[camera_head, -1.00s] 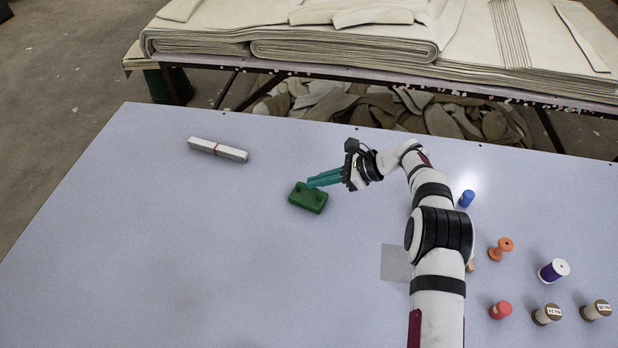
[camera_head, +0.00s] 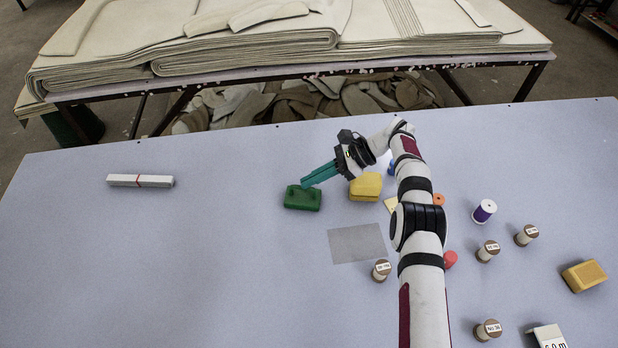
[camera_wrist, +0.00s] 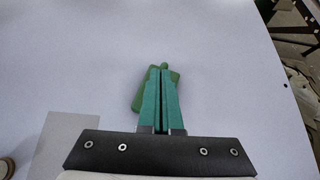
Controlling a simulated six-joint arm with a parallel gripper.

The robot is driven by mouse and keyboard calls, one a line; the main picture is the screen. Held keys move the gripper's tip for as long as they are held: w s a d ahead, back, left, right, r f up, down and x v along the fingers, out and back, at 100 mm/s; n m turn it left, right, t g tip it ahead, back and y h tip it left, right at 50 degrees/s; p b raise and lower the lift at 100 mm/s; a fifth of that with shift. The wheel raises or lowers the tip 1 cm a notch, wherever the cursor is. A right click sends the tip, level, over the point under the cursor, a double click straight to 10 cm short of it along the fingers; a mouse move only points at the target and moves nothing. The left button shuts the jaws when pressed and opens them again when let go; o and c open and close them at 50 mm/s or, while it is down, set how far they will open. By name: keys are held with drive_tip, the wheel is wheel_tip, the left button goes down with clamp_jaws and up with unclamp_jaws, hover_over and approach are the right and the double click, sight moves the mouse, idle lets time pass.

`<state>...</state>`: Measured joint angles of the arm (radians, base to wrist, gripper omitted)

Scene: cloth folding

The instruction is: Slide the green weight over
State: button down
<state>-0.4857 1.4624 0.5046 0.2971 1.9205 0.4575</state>
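The green weight (camera_head: 302,199) is a small block with knobs on top. In the wrist view the weight (camera_wrist: 138,99) shows on both sides of the fingers, with a knob just past the tips. The fingers (camera_wrist: 162,70) are together with only a thin line between them. The fingertips hide part of the weight; whether they pinch anything is unclear.
A yellow block (camera_head: 366,188) stands close right of my fingers. Several spools, such as the purple one (camera_head: 484,211), stand right of my arm, with another yellow block (camera_head: 584,275). A pale bar (camera_head: 140,181) lies far left.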

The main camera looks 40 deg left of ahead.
drive_tip(key=shift+d+r, duration=0.15)
drive_tip(key=shift+r, duration=0.2)
wheel_tip(320, 180, up, 7)
drive_tip(key=w+d, duration=0.2)
drive_tip(key=t+h, duration=0.4)
drive_tip(key=h, duration=0.2)
hover_over(281, 207)
wheel_tip(281, 207, down, 3)
drive_tip(key=s+a+t+h, duration=0.2)
drive_tip(key=s+a+t, duration=0.1)
drive_tip(key=t, duration=0.1)
wheel_tip(281, 207, down, 9)
drive_tip(key=shift+s+f, duration=0.1)
drive_tip(key=shift+f, duration=0.05)
drive_tip(key=shift+w+d+f, duration=0.15)
drive_tip(key=shift+w+d, duration=0.4)
drive_tip(key=shift+w, duration=0.05)
drive_tip(key=shift+w+d+f, duration=0.15)
drive_tip(key=shift+w+d, duration=0.35)
drive_tip(key=shift+w, duration=0.05)
drive_tip(key=shift+w+d, duration=0.3)
drive_tip(key=shift+w, duration=0.05)
drive_tip(key=shift+d, duration=0.1)
